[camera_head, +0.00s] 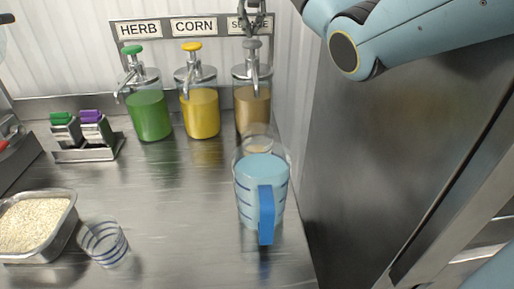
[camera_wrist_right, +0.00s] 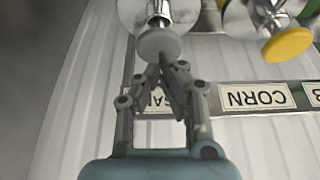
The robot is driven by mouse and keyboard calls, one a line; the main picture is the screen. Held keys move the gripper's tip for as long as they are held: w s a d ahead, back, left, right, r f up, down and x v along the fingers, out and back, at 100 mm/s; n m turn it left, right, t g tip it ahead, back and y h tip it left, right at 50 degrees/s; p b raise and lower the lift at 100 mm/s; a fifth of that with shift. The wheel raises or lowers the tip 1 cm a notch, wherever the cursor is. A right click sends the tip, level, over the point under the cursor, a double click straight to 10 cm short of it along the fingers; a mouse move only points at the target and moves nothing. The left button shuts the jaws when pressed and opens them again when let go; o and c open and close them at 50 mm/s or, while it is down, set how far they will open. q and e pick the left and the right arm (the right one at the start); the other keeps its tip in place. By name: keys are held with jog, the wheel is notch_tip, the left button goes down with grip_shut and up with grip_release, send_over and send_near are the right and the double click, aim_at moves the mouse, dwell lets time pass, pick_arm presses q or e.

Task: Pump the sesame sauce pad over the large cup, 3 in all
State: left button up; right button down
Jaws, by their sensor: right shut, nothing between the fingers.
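The sesame dispenser (camera_head: 252,104) holds tan sauce and stands at the right of a row of three. Its grey round pump pad (camera_head: 252,43) also shows in the right wrist view (camera_wrist_right: 158,44). My right gripper (camera_head: 253,29) is shut and empty, its fingertips (camera_wrist_right: 171,62) close at the pad; contact cannot be told. It partly covers the sesame sign. A clear cup rim (camera_head: 259,127) shows below the sesame spout, with beige behind or inside it. In front, a clear striped vessel (camera_head: 245,208) has light blue contents and a blue handle. My left gripper is not in view.
Herb (camera_head: 149,115) and corn (camera_head: 202,113) dispensers stand to the left. A rice tray (camera_head: 66,228) and a small striped cup (camera_head: 104,244) are at lower left. A metal cabinet wall (camera_head: 375,170) bounds the right. The counter's middle is clear.

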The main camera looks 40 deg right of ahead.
aim_at(252, 42)
jog(key=shift+f, duration=1.95)
notch_tip(252, 42, up, 4)
jog(key=p, duration=0.5)
jog(key=shift+f, duration=0.25)
